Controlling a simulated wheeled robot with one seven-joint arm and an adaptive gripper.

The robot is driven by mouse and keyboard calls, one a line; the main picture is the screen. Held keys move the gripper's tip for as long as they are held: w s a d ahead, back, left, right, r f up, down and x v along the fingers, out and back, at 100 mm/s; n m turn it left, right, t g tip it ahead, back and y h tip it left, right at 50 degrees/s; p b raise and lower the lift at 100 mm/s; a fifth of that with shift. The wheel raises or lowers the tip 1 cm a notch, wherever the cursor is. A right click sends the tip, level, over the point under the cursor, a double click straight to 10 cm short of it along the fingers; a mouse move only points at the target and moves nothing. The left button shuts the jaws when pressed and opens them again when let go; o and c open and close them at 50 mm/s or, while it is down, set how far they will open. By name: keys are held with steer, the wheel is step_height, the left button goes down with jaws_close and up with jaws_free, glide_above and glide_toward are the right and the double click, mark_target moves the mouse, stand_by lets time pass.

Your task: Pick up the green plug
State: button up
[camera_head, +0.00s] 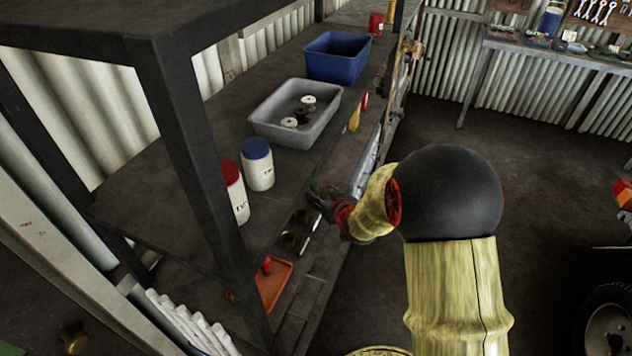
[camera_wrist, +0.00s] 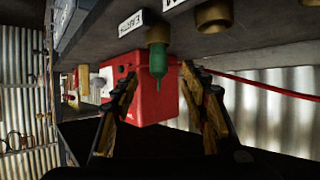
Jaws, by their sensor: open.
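The green plug (camera_wrist: 158,62) shows in the wrist view, sitting in a brass socket (camera_wrist: 159,34) on a grey surface. In the head view only a small green bit of the plug (camera_head: 314,186) shows beside my fingers. My gripper (camera_wrist: 160,76) is open, with one finger on each side of the plug and gaps visible on both sides. In the head view my gripper (camera_head: 323,200) is at the front edge of the bench, and my arm hides part of that area.
Other brass sockets (camera_wrist: 213,16) are close by. A red box (camera_wrist: 142,100) is behind the plug. On the bench are a blue-lidded jar (camera_head: 257,165), a red-lidded jar (camera_head: 234,192), a grey tub (camera_head: 318,127), a blue bin (camera_head: 336,60) and an orange tray (camera_head: 280,282).

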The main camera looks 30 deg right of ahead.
mark_target(315, 186)
steer(key=shift+b+x, duration=0.3)
steer(key=shift+x, duration=0.9)
steer(key=b+x, duration=0.1)
steer(key=x, duration=0.4)
steer(key=shift+w+d, duration=0.2)
steer(key=shift+w, duration=0.15)
steer(key=shift+c, duration=1.2)
jaws_close()
